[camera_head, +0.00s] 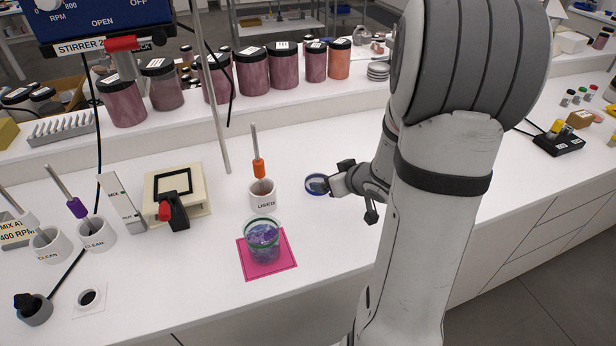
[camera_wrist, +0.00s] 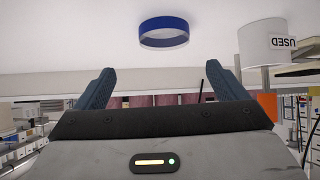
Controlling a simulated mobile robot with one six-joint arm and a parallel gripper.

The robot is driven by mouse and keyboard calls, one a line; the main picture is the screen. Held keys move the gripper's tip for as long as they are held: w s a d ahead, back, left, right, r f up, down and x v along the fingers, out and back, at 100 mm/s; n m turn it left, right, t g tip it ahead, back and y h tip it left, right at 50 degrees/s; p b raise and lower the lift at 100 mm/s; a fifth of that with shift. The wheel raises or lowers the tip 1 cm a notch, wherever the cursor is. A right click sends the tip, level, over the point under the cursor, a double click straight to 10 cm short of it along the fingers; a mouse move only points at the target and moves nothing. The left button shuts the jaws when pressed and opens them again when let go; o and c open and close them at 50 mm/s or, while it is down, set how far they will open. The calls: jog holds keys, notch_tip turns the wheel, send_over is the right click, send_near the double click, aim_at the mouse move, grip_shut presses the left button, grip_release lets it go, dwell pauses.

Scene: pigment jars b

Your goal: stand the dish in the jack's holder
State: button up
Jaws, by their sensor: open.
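A low round dish with a blue rim (camera_head: 316,184) lies flat on the white bench, right of the USED cup. In the upside-down wrist view the blue dish (camera_wrist: 164,40) appears whole, beyond my fingertips and roughly centred between them. My gripper (camera_head: 332,180) is open and empty, close to the dish's right side; its fingers overlap the dish in the head view. Both fingers of my gripper (camera_wrist: 160,70) show apart in the wrist view. A cream box-like stand with a black square frame on top and a red knob (camera_head: 178,190), apparently the jack, stands to the left.
The USED cup (camera_head: 262,196) holds an orange-handled tool. A glass beaker with purple contents (camera_head: 263,240) stands on a pink mat (camera_head: 285,267) in front. A thin metal rod (camera_head: 216,120) rises behind. Pigment jars (camera_head: 283,65) line the back shelf. Bench between dish and jars is clear.

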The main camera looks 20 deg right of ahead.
aim_at(321, 181)
jog(key=shift+w+a+f, duration=0.1)
jog(key=shift+f, duration=0.25)
jog(key=b+x, duration=0.1)
jog(key=x, duration=0.6)
jog(key=shift+a+f, duration=0.2)
jog(key=shift+f, duration=0.1)
jog(key=shift+c, duration=0.2)
jog(key=c, duration=1.1)
